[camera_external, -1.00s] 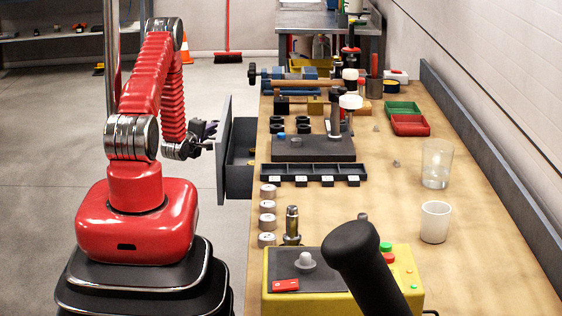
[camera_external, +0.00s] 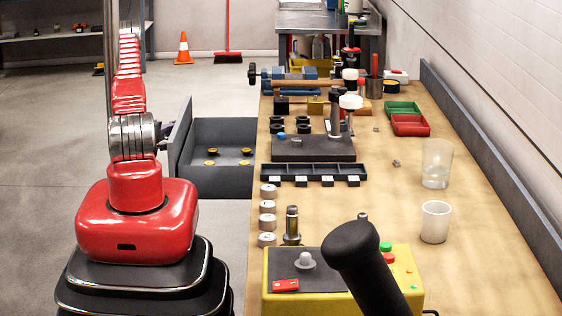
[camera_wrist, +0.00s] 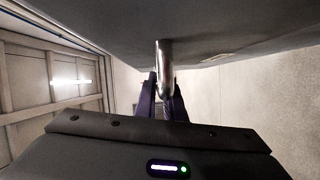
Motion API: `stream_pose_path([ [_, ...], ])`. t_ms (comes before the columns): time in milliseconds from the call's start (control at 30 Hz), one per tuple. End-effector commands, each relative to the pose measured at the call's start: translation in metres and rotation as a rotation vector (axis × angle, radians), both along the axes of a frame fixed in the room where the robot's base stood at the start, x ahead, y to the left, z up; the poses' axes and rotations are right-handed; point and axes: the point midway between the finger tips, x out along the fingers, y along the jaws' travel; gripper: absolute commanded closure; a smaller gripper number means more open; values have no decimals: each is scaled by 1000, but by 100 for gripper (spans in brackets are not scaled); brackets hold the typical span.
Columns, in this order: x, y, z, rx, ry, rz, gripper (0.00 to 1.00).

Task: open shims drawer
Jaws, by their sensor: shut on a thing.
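A grey drawer (camera_external: 217,180) under the left side of the workbench is pulled well out, and its tall front panel (camera_external: 181,128) stands out to the left. Several small brass-coloured round pieces (camera_external: 212,151) lie inside it. No label on the drawer is readable. In the wrist view, a shiny metal handle (camera_wrist: 163,62) comes down from a dark grey panel (camera_wrist: 235,32). My gripper (camera_wrist: 165,90) is shut on this handle, with one dark finger on each side. In the external view my gripper is mostly hidden behind my arm, just left of the drawer front.
The wooden bench top (camera_external: 395,215) holds a black divided tray (camera_external: 312,170), a dark fixture plate (camera_external: 310,149) and a yellow control box (camera_external: 411,290). An orange cone (camera_external: 183,48) and a red broom (camera_external: 228,55) stand far back. The floor left of my base is clear.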

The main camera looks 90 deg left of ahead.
Motion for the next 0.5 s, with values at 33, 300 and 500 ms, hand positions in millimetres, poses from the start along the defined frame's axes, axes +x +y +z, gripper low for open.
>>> stream_pose_path([
  [33,1,-2,-5,-12,1,-2,100],
  [300,1,-2,-5,-13,2,-1,87],
  [500,1,-1,-3,-8,1,-1,72],
])
